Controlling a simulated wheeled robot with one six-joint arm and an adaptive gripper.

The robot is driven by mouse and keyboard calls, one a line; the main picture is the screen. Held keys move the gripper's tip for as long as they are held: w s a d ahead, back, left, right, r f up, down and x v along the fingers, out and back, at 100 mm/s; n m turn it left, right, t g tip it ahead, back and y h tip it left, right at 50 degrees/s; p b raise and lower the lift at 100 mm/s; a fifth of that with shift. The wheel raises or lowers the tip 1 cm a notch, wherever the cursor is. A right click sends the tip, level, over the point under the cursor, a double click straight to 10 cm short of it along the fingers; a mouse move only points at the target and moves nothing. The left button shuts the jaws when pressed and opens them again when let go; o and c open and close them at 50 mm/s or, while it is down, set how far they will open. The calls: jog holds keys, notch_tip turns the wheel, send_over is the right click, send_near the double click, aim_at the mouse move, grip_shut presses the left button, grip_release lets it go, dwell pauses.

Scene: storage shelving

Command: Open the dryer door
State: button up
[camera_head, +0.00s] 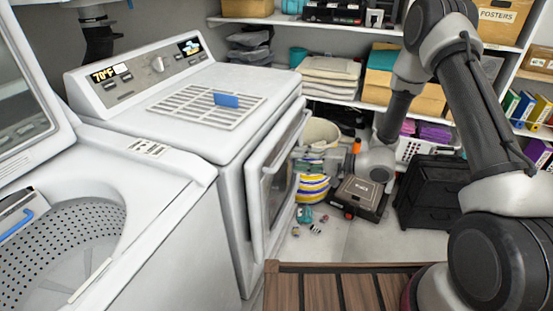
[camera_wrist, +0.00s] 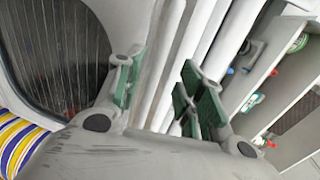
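The white dryer (camera_head: 205,130) stands left of centre in the head view, its front facing right. Its door (camera_head: 258,200) has a dark window and a raised white rim; I cannot tell whether it is fully closed or slightly ajar. My gripper (camera_head: 306,160) is in front of the door, beside its rim. In the wrist view, the green-padded fingers of my gripper (camera_wrist: 163,92) are spread, with a pale bar or edge of the door between them. The ribbed dark door window (camera_wrist: 55,55) is to their left. Contact with the door cannot be made out.
An open top-loading washer (camera_head: 70,245) stands left of the dryer. A striped basket (camera_head: 312,188), a black case (camera_head: 357,200) and small items lie on the floor near the door. Black drawers (camera_head: 433,195) stand to the right. Loaded shelves (camera_head: 350,103) line the back.

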aim_at(282, 156)
jog(key=x, duration=0.7)
grip_shut()
